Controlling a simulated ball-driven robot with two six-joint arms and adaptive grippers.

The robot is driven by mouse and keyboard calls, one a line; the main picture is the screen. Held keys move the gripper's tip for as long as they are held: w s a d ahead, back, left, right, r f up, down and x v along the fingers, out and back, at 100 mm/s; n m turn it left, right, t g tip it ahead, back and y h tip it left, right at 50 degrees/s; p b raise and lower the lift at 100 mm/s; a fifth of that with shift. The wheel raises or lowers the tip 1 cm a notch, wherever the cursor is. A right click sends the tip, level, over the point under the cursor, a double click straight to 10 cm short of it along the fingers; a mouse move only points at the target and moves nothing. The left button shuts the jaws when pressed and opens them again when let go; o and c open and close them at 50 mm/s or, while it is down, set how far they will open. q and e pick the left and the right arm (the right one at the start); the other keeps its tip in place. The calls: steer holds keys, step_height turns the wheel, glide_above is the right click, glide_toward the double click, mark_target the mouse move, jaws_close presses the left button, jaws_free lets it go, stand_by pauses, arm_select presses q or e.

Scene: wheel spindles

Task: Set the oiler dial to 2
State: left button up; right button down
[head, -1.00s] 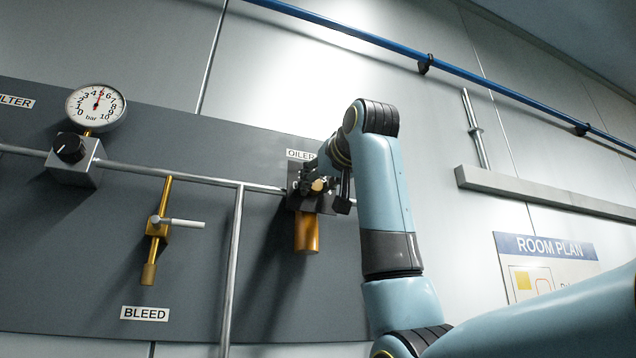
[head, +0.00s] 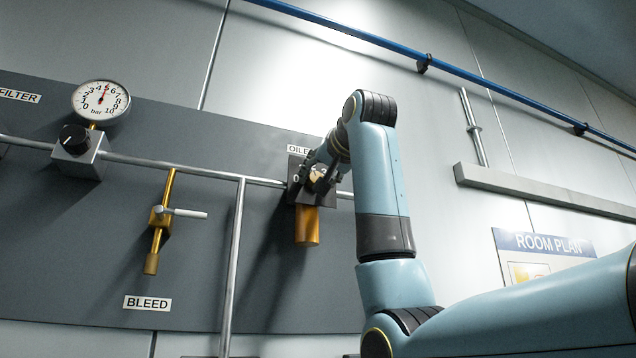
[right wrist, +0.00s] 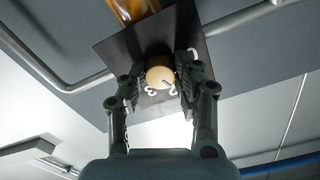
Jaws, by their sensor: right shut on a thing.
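The oiler dial (right wrist: 159,76) is a round, pale brass knob on a dark square plate (right wrist: 120,48), seen upside down in the right wrist view. The digits 2 and 3 show on the plate below the knob. A small dark mark on the knob's lower right points about toward the 2; I cannot tell if it lines up exactly. My right gripper (right wrist: 158,84) has one finger on each side of the knob and is shut on it. In the head view my right gripper (head: 318,180) covers much of the oiler's plate. My left gripper is not in view.
An amber bowl (head: 307,226) hangs under the oiler. A metal pipe (head: 205,173) runs left to a regulator with a black knob (head: 73,139) and a gauge (head: 101,101). A brass bleed valve (head: 158,222) hangs between. A grey ledge (head: 540,191) juts from the wall at right.

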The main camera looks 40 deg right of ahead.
steer(key=shift+m+b, duration=1.15)
steer(key=shift+m, duration=0.95)
steer(key=c, duration=1)
jaws_free()
steer(key=shift+o, duration=0.2)
steer(key=shift+s, duration=0.1)
steer(key=v, duration=1.2)
